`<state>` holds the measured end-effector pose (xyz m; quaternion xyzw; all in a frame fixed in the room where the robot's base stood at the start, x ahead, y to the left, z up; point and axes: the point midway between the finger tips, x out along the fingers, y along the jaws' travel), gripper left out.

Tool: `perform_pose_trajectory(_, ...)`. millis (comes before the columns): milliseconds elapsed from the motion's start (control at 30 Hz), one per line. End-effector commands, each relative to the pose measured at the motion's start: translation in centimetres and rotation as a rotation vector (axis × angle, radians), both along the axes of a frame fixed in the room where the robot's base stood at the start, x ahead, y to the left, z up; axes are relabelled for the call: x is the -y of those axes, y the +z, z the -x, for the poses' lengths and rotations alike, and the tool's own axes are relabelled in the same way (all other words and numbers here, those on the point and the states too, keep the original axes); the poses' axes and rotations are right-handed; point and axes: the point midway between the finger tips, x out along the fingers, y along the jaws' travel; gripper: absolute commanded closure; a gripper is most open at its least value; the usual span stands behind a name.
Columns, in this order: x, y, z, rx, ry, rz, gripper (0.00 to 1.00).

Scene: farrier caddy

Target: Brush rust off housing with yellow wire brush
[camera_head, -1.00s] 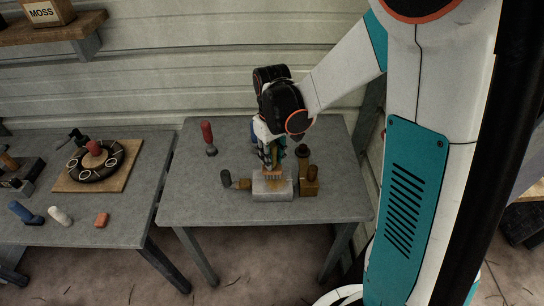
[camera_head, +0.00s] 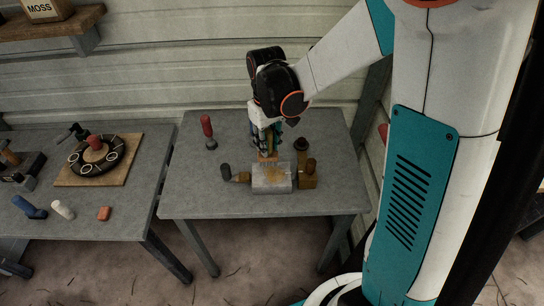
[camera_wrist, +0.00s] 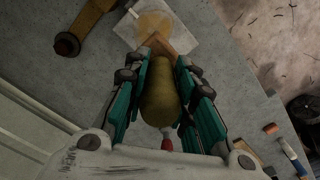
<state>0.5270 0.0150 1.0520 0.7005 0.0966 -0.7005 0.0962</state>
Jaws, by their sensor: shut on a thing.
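The housing (camera_head: 272,180) is a pale grey block on the right-hand table, with a yellow-brown rust patch on its top. In the wrist view the housing (camera_wrist: 183,22) lies beyond the fingertips, with the round rust patch (camera_wrist: 153,23) showing. My gripper (camera_head: 266,148) is shut on the yellow wire brush (camera_wrist: 159,98), whose rounded olive-yellow handle lies between the teal fingers. The brush's brown head (camera_head: 267,157) is at the back edge of the housing's top. Whether the bristles touch it I cannot tell. The fingers hide much of the brush in the head view.
A brown block with dark knobs (camera_head: 306,177) stands right against the housing, and a dark-handled piece (camera_head: 227,172) at its left. The left table holds a board with a dark ring (camera_head: 98,158). The right-hand table's front left is clear.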

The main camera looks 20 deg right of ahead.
Motion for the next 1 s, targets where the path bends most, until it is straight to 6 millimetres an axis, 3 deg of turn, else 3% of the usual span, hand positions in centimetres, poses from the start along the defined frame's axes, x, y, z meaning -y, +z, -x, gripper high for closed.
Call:
perform_pose_trajectory(100, -1.2, -0.5, -0.4, 0.0, 0.004, 0.0, 1.0)
perform_pose_trajectory(567, -1.2, -0.7, -0.4, 0.0, 0.002, 0.0, 1.0)
perform_pose_trajectory(1000, -1.2, -4.8, -0.3, 0.0, 0.002, 0.0, 1.0)
